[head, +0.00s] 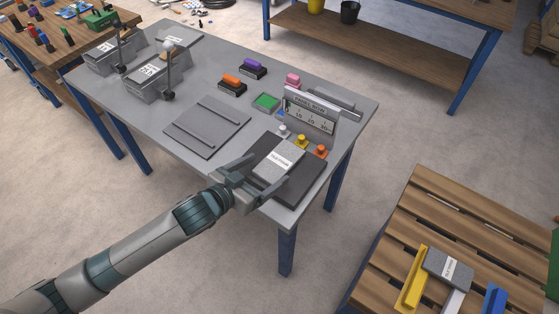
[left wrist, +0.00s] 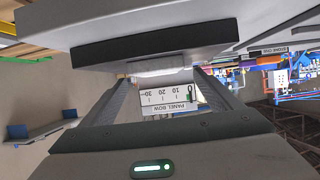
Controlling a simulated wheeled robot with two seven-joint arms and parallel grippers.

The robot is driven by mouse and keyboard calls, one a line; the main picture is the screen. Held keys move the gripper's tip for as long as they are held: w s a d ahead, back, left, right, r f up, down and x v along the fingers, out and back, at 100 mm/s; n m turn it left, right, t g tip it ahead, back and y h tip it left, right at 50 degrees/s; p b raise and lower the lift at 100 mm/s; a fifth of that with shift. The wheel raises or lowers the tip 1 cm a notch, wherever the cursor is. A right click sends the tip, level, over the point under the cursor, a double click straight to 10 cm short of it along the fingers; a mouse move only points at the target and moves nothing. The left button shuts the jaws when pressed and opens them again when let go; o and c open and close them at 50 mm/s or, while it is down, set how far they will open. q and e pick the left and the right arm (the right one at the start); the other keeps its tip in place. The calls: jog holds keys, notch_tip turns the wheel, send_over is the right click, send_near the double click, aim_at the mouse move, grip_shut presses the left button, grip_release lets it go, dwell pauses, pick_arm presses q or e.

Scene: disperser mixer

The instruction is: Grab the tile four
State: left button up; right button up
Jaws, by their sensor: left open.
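A grey tile (head: 278,160) with a white label lies on a dark pad (head: 318,184) at the table's near right corner. The label's lettering is too small to read surely. My left gripper (head: 264,176) is open at the tile's near side, with a finger toward each side of it. In the left wrist view, the pale grey tile (left wrist: 165,66) shows edge-on between the fingertips of my left gripper (left wrist: 166,82). Whether the fingers touch it cannot be told. A similar labelled grey tile (head: 448,268) lies on the pallet. My right gripper is not in view.
The grey table (head: 215,85) holds a marked panel (head: 310,113) just behind the pad, with small white, yellow and orange knobs (head: 302,141) before it. A flat grey plate (head: 207,127) lies left of the pad. A wooden pallet (head: 420,205) stands at the right.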

aim_at(280, 160)
pick_arm(q)
jog(key=shift+w+d+p, duration=0.35)
jog(key=shift+d, duration=0.05)
jog(key=p+x, duration=0.1)
jog(key=x, duration=0.2)
jog(key=shift+d+r, duration=0.1)
jog(key=shift+r, duration=0.1)
jog(key=shift+w+d+f, duration=0.3)
jog(key=shift+w, duration=0.15)
jog(key=c, duration=1.5)
